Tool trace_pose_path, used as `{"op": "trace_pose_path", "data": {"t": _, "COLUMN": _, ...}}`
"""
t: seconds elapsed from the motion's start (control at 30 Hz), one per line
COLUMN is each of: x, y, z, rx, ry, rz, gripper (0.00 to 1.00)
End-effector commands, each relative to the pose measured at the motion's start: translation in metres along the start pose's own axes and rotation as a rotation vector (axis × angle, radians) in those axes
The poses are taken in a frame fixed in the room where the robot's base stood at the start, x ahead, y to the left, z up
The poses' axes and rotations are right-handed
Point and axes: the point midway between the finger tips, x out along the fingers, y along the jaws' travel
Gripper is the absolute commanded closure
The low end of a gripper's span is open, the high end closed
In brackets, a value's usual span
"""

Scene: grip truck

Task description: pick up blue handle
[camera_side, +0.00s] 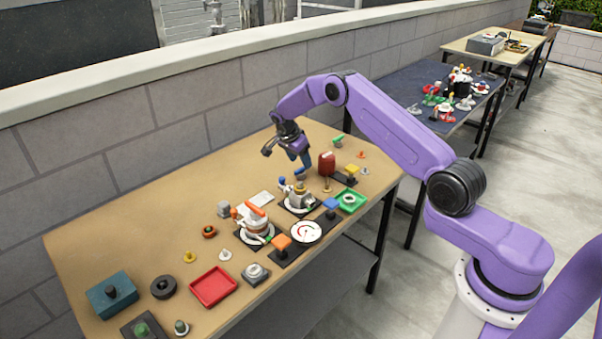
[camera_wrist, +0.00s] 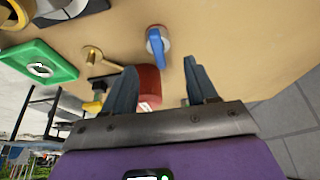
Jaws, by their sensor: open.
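A blue handle (camera_wrist: 155,47) on a small round base shows in the wrist view, just beyond and between my fingertips.
A red block (camera_side: 326,163) stands close on the right; it also shows behind the left finger in the wrist view (camera_wrist: 149,84). A green tray (camera_side: 351,200) and a white gauge (camera_side: 306,232) are nearer the front. The table's back left (camera_side: 130,220) is clear.

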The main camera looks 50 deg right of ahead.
Motion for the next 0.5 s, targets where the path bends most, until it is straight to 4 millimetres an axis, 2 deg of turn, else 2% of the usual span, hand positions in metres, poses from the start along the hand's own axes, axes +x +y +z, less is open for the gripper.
{"op": "trace_pose_path", "data": {"t": 0.3, "x": 0.042, "y": 0.0, "z": -0.002, "rx": -0.001, "ry": 0.0, "rz": 0.003, "gripper": 0.43}}
{"op": "trace_pose_path", "data": {"t": 0.5, "x": 0.051, "y": 0.0, "z": -0.002, "rx": -0.001, "ry": 0.0, "rz": 0.001, "gripper": 0.43}}
